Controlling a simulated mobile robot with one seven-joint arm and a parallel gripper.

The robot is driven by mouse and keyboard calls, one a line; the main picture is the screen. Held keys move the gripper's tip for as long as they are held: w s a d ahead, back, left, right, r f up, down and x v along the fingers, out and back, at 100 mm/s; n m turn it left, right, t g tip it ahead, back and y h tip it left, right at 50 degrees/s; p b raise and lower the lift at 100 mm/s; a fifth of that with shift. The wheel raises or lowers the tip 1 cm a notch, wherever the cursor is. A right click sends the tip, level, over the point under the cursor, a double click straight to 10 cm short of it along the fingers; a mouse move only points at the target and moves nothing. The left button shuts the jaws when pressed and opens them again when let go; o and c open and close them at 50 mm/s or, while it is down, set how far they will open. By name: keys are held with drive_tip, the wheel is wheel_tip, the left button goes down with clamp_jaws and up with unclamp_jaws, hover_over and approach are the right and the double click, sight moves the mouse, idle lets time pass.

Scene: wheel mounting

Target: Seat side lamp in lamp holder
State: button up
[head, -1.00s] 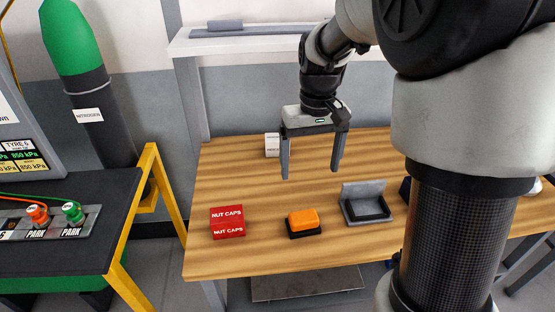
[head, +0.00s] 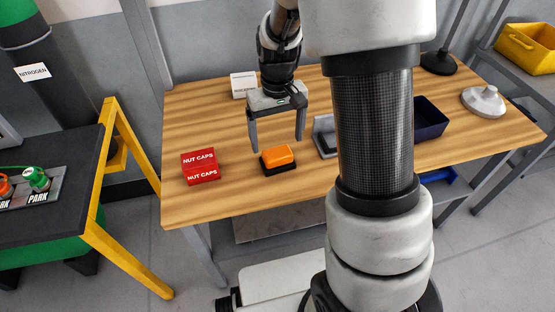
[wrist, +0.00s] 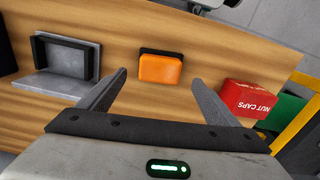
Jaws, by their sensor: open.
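The side lamp (head: 277,154), an orange block on a black base, rests on the wooden table. In the wrist view the lamp (wrist: 160,69) lies ahead of and between the fingertips. The lamp holder (head: 324,140), a grey bracket, is right of the lamp and partly hidden by my arm. In the wrist view the holder (wrist: 91,62) is at left, with a black rectangular frame on its grey plate. My gripper (head: 278,145) is open and empty, pointing down above the lamp. No finger contact with the lamp is visible.
A white box (head: 243,85) stands behind my gripper. A dark blue bin (head: 430,118) and a pale round part (head: 484,101) are at right. The table (head: 190,120) has bare wood around the lamp.

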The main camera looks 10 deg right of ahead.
sight(277, 152)
wheel_tip(277, 152, down, 5)
drive_tip(key=shift+r+b, duration=0.15)
drive_tip(key=shift+b, duration=0.35)
drive_tip(key=c, duration=1.2)
